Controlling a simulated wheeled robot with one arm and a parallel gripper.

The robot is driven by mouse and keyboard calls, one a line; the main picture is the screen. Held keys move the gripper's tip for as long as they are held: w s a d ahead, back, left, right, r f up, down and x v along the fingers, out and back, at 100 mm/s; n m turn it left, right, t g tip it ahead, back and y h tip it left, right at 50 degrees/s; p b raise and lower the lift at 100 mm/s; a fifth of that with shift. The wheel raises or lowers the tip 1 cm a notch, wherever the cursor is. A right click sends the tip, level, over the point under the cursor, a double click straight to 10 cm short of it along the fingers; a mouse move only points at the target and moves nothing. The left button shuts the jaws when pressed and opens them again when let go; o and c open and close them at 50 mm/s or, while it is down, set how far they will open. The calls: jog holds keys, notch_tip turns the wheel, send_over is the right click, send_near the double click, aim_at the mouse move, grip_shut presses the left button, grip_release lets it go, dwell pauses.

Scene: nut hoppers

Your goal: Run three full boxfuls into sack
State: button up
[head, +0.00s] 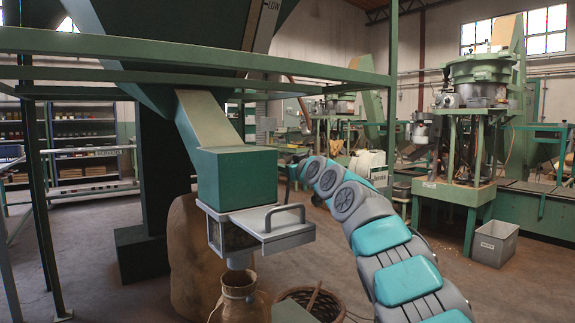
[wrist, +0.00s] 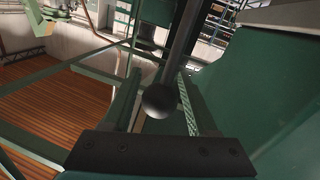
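A measuring box (head: 232,240) with a dark window hangs under the green chute box (head: 236,178). A grey slide plate (head: 275,222) with a bar handle sticks out to its right. A small brown open-mouthed sack (head: 240,300) stands directly under the box's outlet; its contents are hidden. In the wrist view, a dark lever with a black ball knob (wrist: 160,101) reaches in from above. My gripper (wrist: 160,86) is open, with the knob between its fingers and gaps visible on both sides. In the head view my gripper is hidden behind the chute box.
A large brown sack (head: 192,262) stands behind the small one. A wicker basket (head: 335,303) is to the right on the floor. Green frame bars (head: 190,50) cross above the chute box. A grey bin (head: 495,243) stands by the machine at right, with open floor before it.

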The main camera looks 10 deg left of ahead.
grip_shut()
dwell(1.1)
